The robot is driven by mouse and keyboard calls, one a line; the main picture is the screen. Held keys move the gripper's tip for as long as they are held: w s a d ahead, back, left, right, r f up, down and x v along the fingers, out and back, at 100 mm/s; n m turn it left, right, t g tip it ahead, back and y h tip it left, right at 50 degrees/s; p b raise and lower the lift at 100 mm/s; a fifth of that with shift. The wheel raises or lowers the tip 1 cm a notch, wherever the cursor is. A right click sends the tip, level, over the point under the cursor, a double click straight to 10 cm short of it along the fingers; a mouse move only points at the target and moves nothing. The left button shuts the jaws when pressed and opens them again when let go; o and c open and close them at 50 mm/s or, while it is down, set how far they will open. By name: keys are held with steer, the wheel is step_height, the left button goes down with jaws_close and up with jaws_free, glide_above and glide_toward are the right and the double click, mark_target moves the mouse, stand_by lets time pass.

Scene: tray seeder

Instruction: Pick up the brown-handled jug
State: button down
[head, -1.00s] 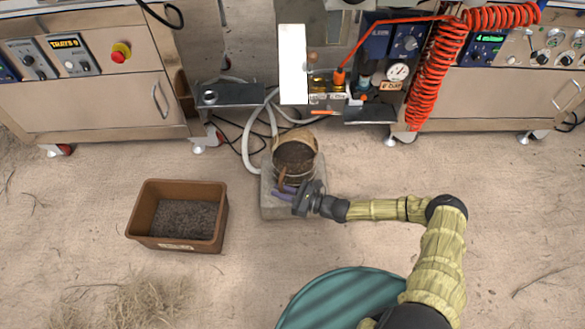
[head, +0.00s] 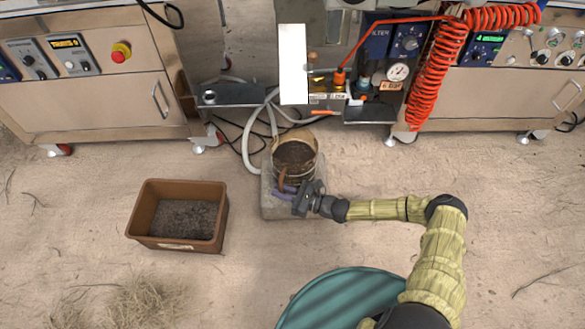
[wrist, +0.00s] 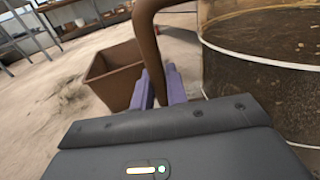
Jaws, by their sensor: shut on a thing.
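The jug (head: 305,168) is a see-through vessel with dark brown contents and a brown handle (head: 283,179) on its near side. It stands on a grey block (head: 270,208) on the floor, as far as the head view shows. My gripper (head: 285,191) reaches in from the right, with its purple fingers at the handle. In the wrist view the purple fingers (wrist: 162,90) are shut on the brown handle (wrist: 148,45), and the jug's clear wall (wrist: 260,75) is close on the right. The jug's base is hidden in the wrist view.
A brown bin (head: 220,225) with dark soil stands on the floor to the left. Behind the jug are a grey hose (head: 247,150), black cables and the machine cabinets (head: 95,105). A coiled red hose (head: 440,70) hangs at right. A green round surface (head: 335,300) is in front.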

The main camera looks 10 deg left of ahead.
mark_target(280, 179)
steer(key=shift+r, duration=0.15)
step_height(280, 179, up, 10)
steer(key=p, duration=0.6)
steer(key=shift+p, duration=0.35)
